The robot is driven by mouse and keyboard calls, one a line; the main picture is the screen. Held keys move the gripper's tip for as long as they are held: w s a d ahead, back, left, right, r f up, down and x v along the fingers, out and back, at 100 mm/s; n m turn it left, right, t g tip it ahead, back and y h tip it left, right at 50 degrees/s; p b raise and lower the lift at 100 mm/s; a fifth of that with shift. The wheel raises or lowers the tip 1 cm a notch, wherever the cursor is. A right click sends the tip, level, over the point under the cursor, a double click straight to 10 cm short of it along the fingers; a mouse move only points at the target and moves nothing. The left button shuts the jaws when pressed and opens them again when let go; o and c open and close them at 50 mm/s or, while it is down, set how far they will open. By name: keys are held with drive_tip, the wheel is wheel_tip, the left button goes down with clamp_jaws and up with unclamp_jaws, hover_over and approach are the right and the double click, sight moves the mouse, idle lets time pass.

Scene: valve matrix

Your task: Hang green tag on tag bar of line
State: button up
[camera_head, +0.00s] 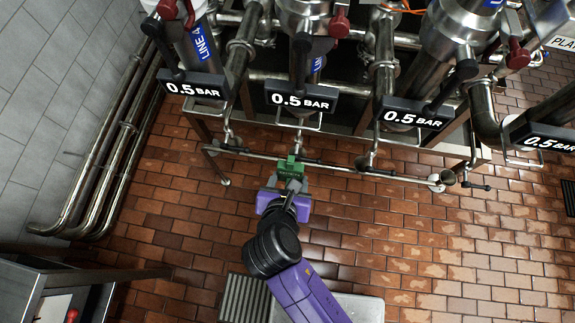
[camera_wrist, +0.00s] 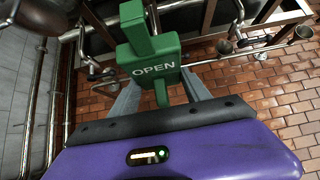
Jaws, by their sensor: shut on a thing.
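The green tag (camera_head: 290,168) is in my gripper (camera_head: 288,186), in front of the low horizontal pipe, and overlaps that pipe in the head view. In the wrist view the tag (camera_wrist: 150,62) reads "OPEN" and has a block at its top. Its lower stem is between the two grey fingers of my gripper (camera_wrist: 160,98). Thin metal bars hang under the "0.5 BAR" displays; one bar (camera_head: 299,127) is under the second display from the left. I cannot tell whether the tag touches anything besides the fingers.
The "0.5 BAR" displays (camera_head: 300,97) hang in a row on steel vessels. The left vessel carries a blue "LINE 4" label (camera_head: 202,41). The low pipe (camera_head: 330,165) has black handles and open cups.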

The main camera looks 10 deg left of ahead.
drive_tip(key=shift+w+d+f+b, duration=0.1)
drive_tip(key=shift+w+b, duration=1.35)
drive_tip(key=shift+w, duration=1.05)
drive_tip(key=shift+w+d+b, duration=0.1)
drive_tip(key=shift+w+b, duration=1.35)
drive_tip(key=shift+w, duration=1)
clamp_jaws()
drive_tip(key=shift+f, duration=0.5)
drive_tip(key=o, duration=1.7)
unclamp_jaws()
